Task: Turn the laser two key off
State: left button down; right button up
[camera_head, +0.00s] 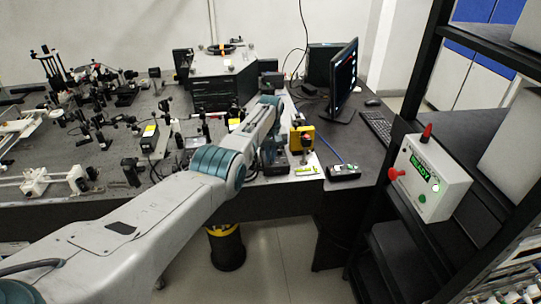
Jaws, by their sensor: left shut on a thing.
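My left arm reaches in from the lower left, bends at the teal joint, and its wrist points down at the front edge of the bench. My left gripper (272,152) is small and dark here, down at a small dark box (276,165) on the bench. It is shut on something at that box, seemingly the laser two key. The key itself is too small and covered to make out, so its turn angle cannot be told. My right gripper is not in view.
A yellow box (302,137) with a red button stands just right of the gripper. A black button box (343,172) lies further right. Optics crowd the bench (60,200) at left. A monitor (344,78) stands behind. A white READY box (428,178) hangs on the right rack.

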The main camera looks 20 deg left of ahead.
pick_arm(q)
jog(key=shift+w+r, duration=0.2)
jog(key=shift+r, duration=0.05)
jog(key=c, duration=1.6)
grip_release()
jog(key=shift+s, duration=0.15)
jog(key=shift+f, duration=0.1)
jog(key=shift+r, duration=0.3)
notch_tip(320, 180, up, 10)
jog(key=shift+r+b, duration=0.15)
jog(key=shift+b, duration=0.95)
